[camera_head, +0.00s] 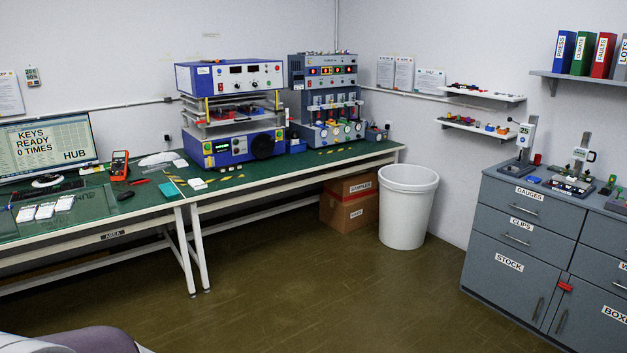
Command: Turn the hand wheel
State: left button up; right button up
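The hand wheel (263,146) looks like a dark round disc on the lower front of the blue and white press machine (230,77), toward its right side. The machine stands on the green-topped bench against the back wall. The wheel is small in this view, and its handle or spokes cannot be made out. Neither my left gripper nor my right gripper is in view, and nothing is seen touching the wheel.
The green bench (330,160) runs along the back wall with a monitor (48,141) at left. A grey test machine (325,95) stands right of the press. A white bin (407,210), cardboard boxes (350,205) and grey cabinets (520,250) stand right. The middle floor is clear.

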aim_at(263, 145)
jog(key=i+j+u, duration=0.1)
jog(key=i, duration=0.45)
jog(key=i+j+u, duration=0.15)
jog(key=i, duration=0.4)
jog(key=i+u, duration=0.1)
jog(key=i, duration=0.45)
jog(key=i+l+u, duration=0.15)
jog(key=i, duration=0.4)
jog(key=i+u, duration=0.1)
jog(key=i, duration=0.45)
jog(key=i+l+u, duration=0.1)
jog(key=i, duration=0.45)
jog(key=i+l+u, duration=0.15)
jog(key=i+l, duration=0.15)
jog(key=i, duration=0.2)
jog(key=i+l, duration=0.15)
jog(key=i, duration=0.45)
